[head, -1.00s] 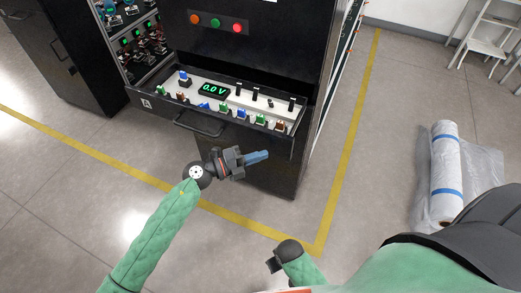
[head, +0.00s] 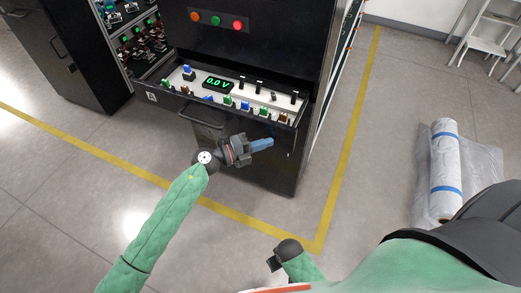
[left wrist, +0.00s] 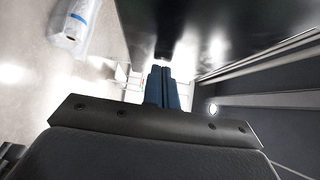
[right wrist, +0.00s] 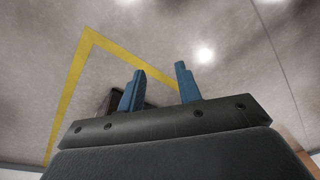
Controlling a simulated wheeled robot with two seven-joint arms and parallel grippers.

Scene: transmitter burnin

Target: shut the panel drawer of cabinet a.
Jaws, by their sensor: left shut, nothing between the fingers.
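The black cabinet (head: 262,165) stands in front of me with its panel drawer (head: 165,99) pulled part way out. The drawer holds a white control panel with colored knobs, black switches and a green "0.0 V" display (head: 217,83). A bar handle (head: 201,119) is on its front. My left gripper (head: 268,142) is shut and empty, with blue fingers pointing right, just below the drawer's right front part. I cannot tell whether it touches the drawer. In the left wrist view its fingers (left wrist: 163,85) are together beside a dark surface. My right gripper (right wrist: 160,85) is open and empty.
Another black cabinet (head: 65,50) stands at the left. Yellow floor tape (head: 345,145) runs around the cabinet. A wrapped roll (head: 446,170) lies at the right, and a white step stool (head: 490,40) stands behind it. The floor between is clear.

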